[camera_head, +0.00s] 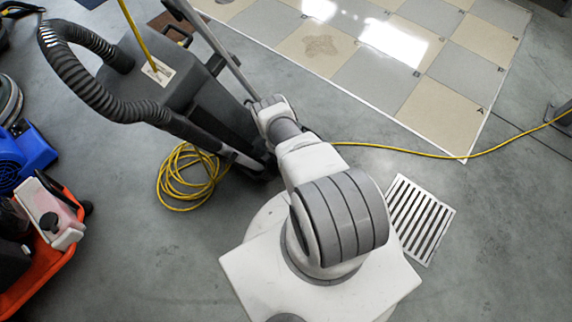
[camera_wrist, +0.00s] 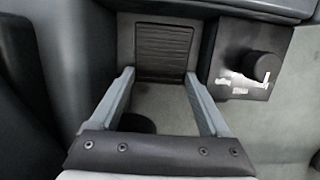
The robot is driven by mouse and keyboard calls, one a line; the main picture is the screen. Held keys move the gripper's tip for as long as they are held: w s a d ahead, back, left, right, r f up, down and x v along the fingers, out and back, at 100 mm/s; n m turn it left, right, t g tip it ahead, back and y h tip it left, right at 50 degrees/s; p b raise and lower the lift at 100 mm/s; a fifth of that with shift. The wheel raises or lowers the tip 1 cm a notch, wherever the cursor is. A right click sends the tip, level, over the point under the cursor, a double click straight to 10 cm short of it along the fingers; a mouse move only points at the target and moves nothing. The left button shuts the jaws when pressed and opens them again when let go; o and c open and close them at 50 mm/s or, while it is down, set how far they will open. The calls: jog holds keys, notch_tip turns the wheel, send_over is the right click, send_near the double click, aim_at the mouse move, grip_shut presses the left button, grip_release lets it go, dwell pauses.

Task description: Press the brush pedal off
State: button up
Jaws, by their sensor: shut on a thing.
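The brush pedal is a dark ribbed pad (camera_wrist: 164,50) at the foot of the dark floor machine, in the upper middle of the wrist view. My gripper (camera_wrist: 159,75) is shut on the pedal, with its two grey fingers standing apart at the near edge, one at each side. The pedal's tilt is hard to tell. In the head view the grey floor machine (camera_head: 165,85) stands at the upper left, and my arm reaches down beside its base. My fingers and the pedal are hidden there.
A dark block with a round black knob (camera_wrist: 262,66) is just right of the pedal. A coiled yellow cable (camera_head: 185,178) lies beside the machine. A blue blower (camera_head: 25,155) and an orange tub (camera_head: 60,258) stand at the left. Floor around the drain grate (camera_head: 420,220) is clear.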

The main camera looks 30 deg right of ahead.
jog(key=o, duration=1.1)
jog(key=shift+s+a, duration=0.1)
jog(key=shift+s, duration=0.05)
jog(key=shift+r, duration=0.1)
jog(key=shift+r+p, duration=0.3)
jog(key=shift+r, duration=0.05)
jog(key=p+v, duration=0.8)
jog(key=v, duration=0.8)
jog(key=shift+a+r, duration=0.2)
